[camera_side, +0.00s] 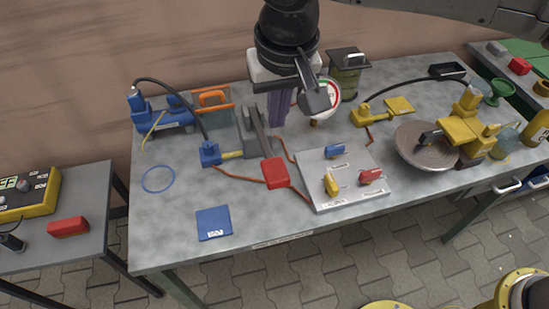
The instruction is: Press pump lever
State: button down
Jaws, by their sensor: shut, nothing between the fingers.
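The pump lever is a dark grey bar (258,132) with a red pad (276,172) on its near end. It slopes down toward the front of the table beside a grey upright body (245,135). My gripper (276,123) points downward just right of the bar's far part, with its purple fingers together and empty. The red pad lies nearer the front than the fingers, and they look apart from it. Whether the fingers touch the bar cannot be told from this view. A round gauge (332,104) with a red and green dial stands behind, partly hidden by my gripper.
A valve plate (365,192) with blue, yellow and red handles lies right of the pad. Reddish hoses (235,175) run around the pump. Blue jacks (210,153) stand left, a round dish (405,152) right. The table's front left is mostly clear around a blue square (214,222).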

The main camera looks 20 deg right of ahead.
send_near(274, 169)
jog(key=x, duration=0.5)
jog(key=shift+w+f, duration=0.2)
jog(key=shift+w, duration=0.15)
jog(key=shift+s+f, duration=0.1)
jog(key=shift+f, duration=0.5)
jog(key=shift+f, duration=0.15)
